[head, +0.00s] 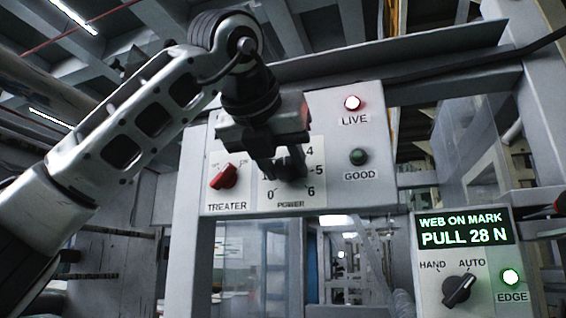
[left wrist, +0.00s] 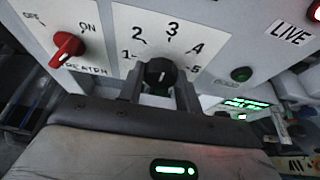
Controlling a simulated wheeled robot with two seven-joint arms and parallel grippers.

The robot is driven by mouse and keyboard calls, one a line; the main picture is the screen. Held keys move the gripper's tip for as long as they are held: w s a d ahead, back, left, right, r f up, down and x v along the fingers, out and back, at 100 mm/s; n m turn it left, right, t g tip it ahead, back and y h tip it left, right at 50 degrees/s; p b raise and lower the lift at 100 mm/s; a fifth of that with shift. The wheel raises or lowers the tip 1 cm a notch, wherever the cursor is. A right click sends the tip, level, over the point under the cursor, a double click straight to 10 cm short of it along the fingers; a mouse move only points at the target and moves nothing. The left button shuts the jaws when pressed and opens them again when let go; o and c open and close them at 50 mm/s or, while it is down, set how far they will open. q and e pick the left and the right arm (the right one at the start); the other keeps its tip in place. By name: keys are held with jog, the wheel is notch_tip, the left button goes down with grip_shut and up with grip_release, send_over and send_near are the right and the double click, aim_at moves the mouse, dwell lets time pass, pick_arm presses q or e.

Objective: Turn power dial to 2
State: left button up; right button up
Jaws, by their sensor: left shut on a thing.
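The power dial (left wrist: 160,75) is a black knob on a white scale plate, with the numbers 1 to 5 showing around it in the left wrist view. My left gripper (left wrist: 160,88) is shut on it, one finger on each side. In the head view my left gripper (head: 282,172) covers the dial and part of the scale; the 0, 4, 5 and 6 stay readable on the power plate (head: 291,204). I cannot tell for certain which number the dial points at.
Left of the dial is the red treater switch (head: 224,177), its handle tilted toward ON. To the right are the lit LIVE lamp (head: 352,103) and the dark green GOOD lamp (head: 358,157). Lower right, a panel (head: 428,290) has a HAND/AUTO knob (head: 459,291) and a lit display reading PULL 28 N.

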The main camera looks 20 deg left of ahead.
jog(key=shift+f, duration=0.1)
pick_arm(q)
jog(key=shift+a+f+n+h+b, duration=0.1)
jog(key=shift+n+h+b, duration=0.6)
jog(key=shift+n+b, duration=0.15)
jog(key=shift+n+h+b, duration=0.6)
jog(key=shift+n, duration=0.25)
jog(key=shift+n+h+b, duration=0.5)
jog(key=shift+n+b, duration=0.1)
jog(key=shift+n, duration=0.2)
jog(key=shift+n+h+b, duration=0.3)
jog(key=shift+n+b, duration=0.1)
jog(key=shift+n, duration=0.1)
pick_arm(e)
jog(key=shift+w+a+f, duration=0.1)
jog(key=shift+a+f, duration=0.35)
jog(key=shift+f, duration=0.4)
pick_arm(q)
jog(key=shift+a, duration=0.1)
